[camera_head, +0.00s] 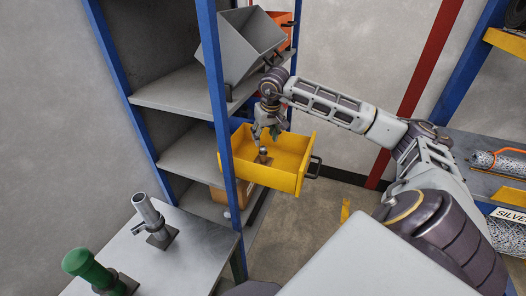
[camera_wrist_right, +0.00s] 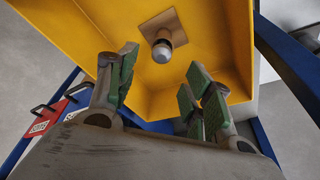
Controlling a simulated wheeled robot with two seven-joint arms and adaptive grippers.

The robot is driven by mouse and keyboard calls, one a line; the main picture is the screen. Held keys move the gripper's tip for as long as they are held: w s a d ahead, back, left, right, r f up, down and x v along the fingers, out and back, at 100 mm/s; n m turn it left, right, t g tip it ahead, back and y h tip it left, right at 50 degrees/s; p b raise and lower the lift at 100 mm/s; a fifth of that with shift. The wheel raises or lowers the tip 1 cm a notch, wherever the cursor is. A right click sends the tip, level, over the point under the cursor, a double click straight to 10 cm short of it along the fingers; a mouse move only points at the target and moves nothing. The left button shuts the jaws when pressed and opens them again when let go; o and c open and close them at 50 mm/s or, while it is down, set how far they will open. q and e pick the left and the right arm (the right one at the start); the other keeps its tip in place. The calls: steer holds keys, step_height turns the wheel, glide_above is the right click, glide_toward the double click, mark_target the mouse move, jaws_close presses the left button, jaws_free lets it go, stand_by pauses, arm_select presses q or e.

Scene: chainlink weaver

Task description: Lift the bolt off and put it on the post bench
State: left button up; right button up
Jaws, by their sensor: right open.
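A short grey metal piece that looks like the bolt (camera_head: 263,157) stands on a brown square base inside the yellow drawer (camera_head: 297,181). In the right wrist view the bolt (camera_wrist_right: 162,50) shows as a rounded grey end over its brown plate. My right gripper (camera_head: 268,131) is open and empty above the drawer, with its fingers pointing down towards the bolt and apart from it. In the wrist view its green-padded fingers (camera_wrist_right: 163,80) are spread, with the bolt beyond the gap between them. The post bench (camera_head: 198,245) is at the lower left. My left gripper is out of view.
A grey clamped tube (camera_head: 152,215) and a green-topped post (camera_head: 88,268) stand on the bench. A blue upright (camera_head: 218,100) rises between bench and drawer. A tilted grey bin (camera_head: 238,48) sits above. A rack with mesh rolls (camera_head: 497,162) is at the right.

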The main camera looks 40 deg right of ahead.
mark_target(263, 147)
steer(key=shift+w+f, duration=0.1)
steer(key=shift+f, duration=0.2)
steer(key=shift+p+x, duration=0.5)
steer(key=shift+x, duration=2.1)
jaws_close()
steer(key=shift+r, duration=0.1)
